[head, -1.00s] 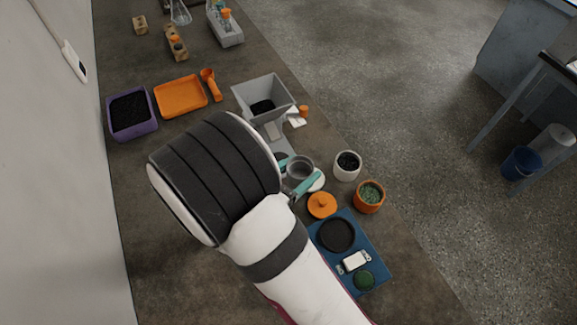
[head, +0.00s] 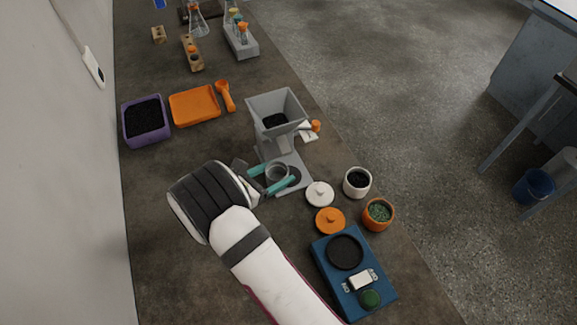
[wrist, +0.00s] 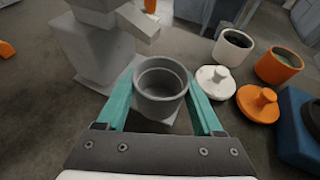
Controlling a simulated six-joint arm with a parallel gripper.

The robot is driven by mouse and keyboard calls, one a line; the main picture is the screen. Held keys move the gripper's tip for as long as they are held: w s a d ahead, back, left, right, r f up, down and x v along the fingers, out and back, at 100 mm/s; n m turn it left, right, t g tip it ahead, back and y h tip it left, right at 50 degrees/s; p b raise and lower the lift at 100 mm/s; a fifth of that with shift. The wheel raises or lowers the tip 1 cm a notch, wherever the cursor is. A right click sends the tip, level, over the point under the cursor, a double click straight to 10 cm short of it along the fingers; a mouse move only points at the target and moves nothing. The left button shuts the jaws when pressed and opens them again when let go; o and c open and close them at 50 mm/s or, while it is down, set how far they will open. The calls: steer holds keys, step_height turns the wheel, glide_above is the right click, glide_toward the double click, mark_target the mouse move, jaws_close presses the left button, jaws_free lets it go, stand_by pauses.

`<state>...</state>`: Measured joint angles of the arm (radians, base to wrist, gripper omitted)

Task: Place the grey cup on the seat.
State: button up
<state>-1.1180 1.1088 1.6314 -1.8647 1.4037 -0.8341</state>
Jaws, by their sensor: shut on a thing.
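The grey cup (head: 277,171) is held upright between the two teal fingers of my gripper (head: 272,177), which is shut on it. In the wrist view the cup (wrist: 161,82) sits between the fingers, with its open top facing up. The cup is over the grey base plate (head: 298,162) of the hopper stand. I cannot tell whether the cup touches the plate.
The grey hopper (head: 276,107) rises behind the cup. A white lid (head: 319,194), orange lid (head: 329,220), white pot (head: 357,183) and orange pot (head: 378,215) stand to the right. A blue scale (head: 335,284) is nearer. An orange tray (head: 194,105) and purple tray (head: 146,121) lie back left.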

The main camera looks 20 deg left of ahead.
mark_target(284, 170)
steer(key=w, duration=0.1)
steer(key=w+d, duration=0.1)
steer(key=w, duration=0.1)
steer(key=shift+w+d, duration=0.35)
steer(key=shift+w, duration=0.05)
steer(key=shift+w+f, duration=0.1)
steer(key=shift+f, duration=0.7)
steer(key=shift+f, duration=0.1)
steer(key=o, duration=1.4)
